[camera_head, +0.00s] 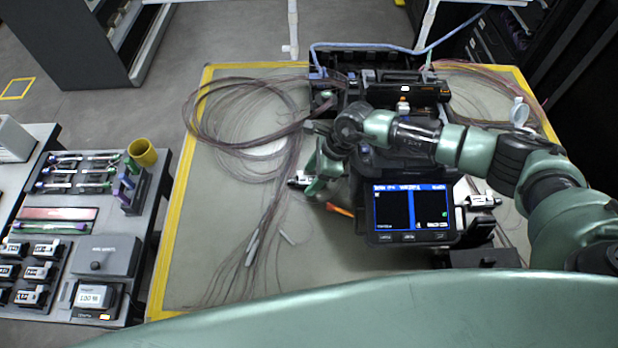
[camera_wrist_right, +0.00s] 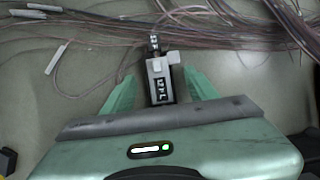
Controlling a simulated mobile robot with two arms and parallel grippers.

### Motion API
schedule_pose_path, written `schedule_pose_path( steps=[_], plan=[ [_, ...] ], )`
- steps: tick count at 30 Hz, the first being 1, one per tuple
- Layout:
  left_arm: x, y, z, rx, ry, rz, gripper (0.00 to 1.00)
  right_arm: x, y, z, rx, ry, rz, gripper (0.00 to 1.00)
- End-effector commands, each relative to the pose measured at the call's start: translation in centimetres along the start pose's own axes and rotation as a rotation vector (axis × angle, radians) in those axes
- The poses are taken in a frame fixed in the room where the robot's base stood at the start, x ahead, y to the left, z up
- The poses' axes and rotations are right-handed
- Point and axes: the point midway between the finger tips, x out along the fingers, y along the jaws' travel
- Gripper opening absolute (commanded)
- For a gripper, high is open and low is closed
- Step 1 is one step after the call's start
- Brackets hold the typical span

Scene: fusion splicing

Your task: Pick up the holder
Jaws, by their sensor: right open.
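A small black and white holder (camera_wrist_right: 157,82) lies on the mat between the two green fingers of my right gripper (camera_wrist_right: 160,90) in the right wrist view. A visible gap shows on each side of it, so the fingers stand apart around it. In the head view, this holder (camera_head: 299,181) shows at the left of the splicer, partly hidden by my right gripper (camera_head: 314,177). A second similar holder (camera_head: 483,201) lies at the right of the splicer. My left gripper is not in view.
The splicer with its lit screen (camera_head: 410,208) stands beside my right gripper. Loose fibre coils (camera_head: 235,110) and strands cover the mat (camera_head: 200,220) at left. An orange-tipped item (camera_head: 340,209) lies near the gripper. A tool cart (camera_head: 133,235) stands at far left.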

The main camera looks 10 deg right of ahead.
Motion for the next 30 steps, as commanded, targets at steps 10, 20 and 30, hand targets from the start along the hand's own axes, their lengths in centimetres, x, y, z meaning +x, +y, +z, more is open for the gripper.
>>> schedule_pose_path(
  steps=[10,20,30],
  plan=[
    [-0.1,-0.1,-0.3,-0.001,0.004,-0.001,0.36,0.5,0.0,-0.1,0.000,0.000,-0.001,0.44],
    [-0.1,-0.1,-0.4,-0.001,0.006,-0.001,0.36,0.5,0.0,0.0,0.000,-0.001,-0.002,0.00],
    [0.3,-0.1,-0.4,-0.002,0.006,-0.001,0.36,-1.0,-0.1,0.7,-0.002,-0.003,-0.003,0.00]
  ],
)
